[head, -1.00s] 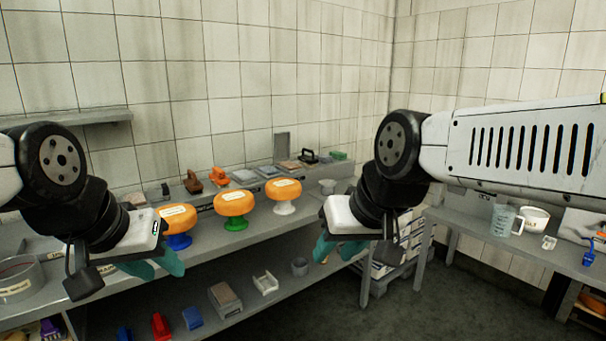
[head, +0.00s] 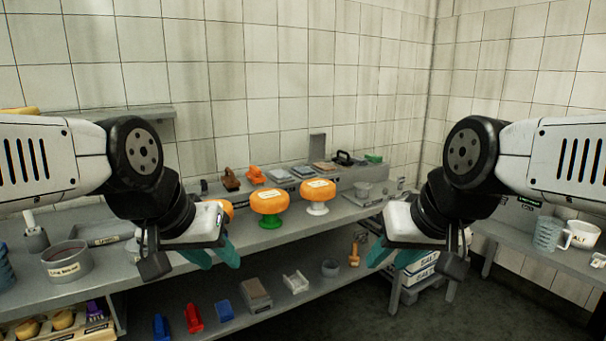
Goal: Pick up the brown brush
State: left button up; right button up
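A small brown brush-like object (head: 230,179) stands on the raised back ledge of the workbench, left of an orange one (head: 255,174); I take it as the brown brush. My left gripper (head: 213,254) has teal fingers spread apart with nothing visible between them. It hangs in front of the bench, nearer to me than the brown object and lower in the head view. My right gripper (head: 382,252) hangs to the right, well away from it. Its teal fingers overlap and are partly hidden by the wrist, so its opening is unclear.
Orange cheese wheels on a green stand (head: 269,203) and a white stand (head: 318,193) occupy the bench; another is partly behind my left wrist. A labelled grey pot (head: 67,262) sits at left. The lower shelf holds red (head: 193,318) and blue items. A side table (head: 510,238) is at right.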

aim_at(230, 182)
jog(key=i, duration=0.95)
jog(key=i+u, duration=0.15)
jog(key=i, duration=0.75)
